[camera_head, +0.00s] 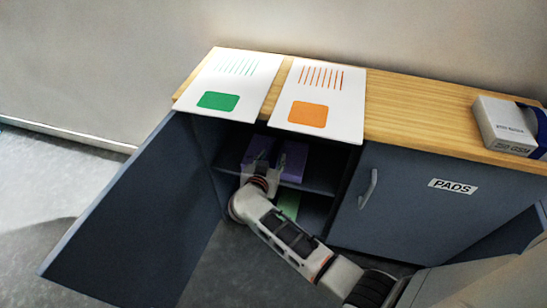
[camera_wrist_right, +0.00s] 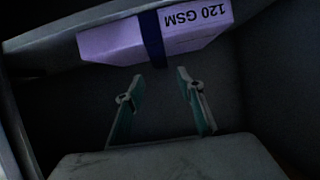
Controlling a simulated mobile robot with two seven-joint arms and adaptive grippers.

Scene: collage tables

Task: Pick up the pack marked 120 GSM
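The pack marked 120 GSM (camera_wrist_right: 195,32) is lilac with a dark band around it, and its label reads upside down in the right wrist view. In the head view the purple pack (camera_head: 294,158) lies on the shelf inside the open cabinet, partly hidden by my right gripper (camera_head: 262,163). My right gripper also shows in the wrist view (camera_wrist_right: 160,84), its two fingers apart with nothing between them. The fingertips point at the pack's banded middle and appear just short of it. My left gripper is not in view.
The cabinet door (camera_head: 125,215) stands open on the left. A shelf (camera_head: 318,186) sits above a green item (camera_head: 289,205). A closed door marked PADS (camera_head: 400,200) is to the right. Two printed sheets (camera_head: 228,88) (camera_head: 345,105) and a 250 GSM pack (camera_head: 503,122) lie on the wooden top.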

